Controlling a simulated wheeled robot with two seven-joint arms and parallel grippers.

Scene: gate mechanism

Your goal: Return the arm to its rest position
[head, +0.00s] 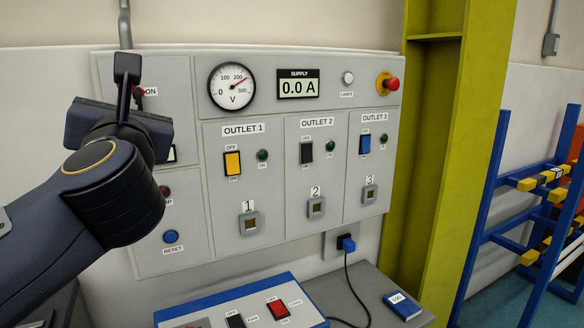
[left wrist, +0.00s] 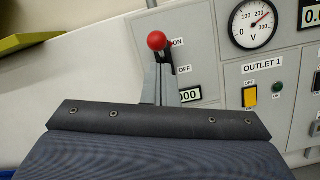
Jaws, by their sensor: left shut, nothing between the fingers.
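My left arm comes in from the left in the head view, in front of the panel's left section. My left gripper (head: 127,66) points at the panel with its fingers shut and empty. In the left wrist view the gripper (left wrist: 161,70) is just below a lever's red ball knob (left wrist: 157,41). The knob is level with the ON label, above OFF. In the head view most of the lever is hidden behind the gripper. I cannot tell whether the fingers touch the lever. My right gripper is not in view.
The wall panel (head: 270,145) has a dial, a supply display reading 0.0 A, three outlet switches and a red stop button (head: 391,84). Below are a blue-edged switch box (head: 240,306) and a blue log book (head: 403,305). A yellow-green column (head: 436,150) stands right of the panel.

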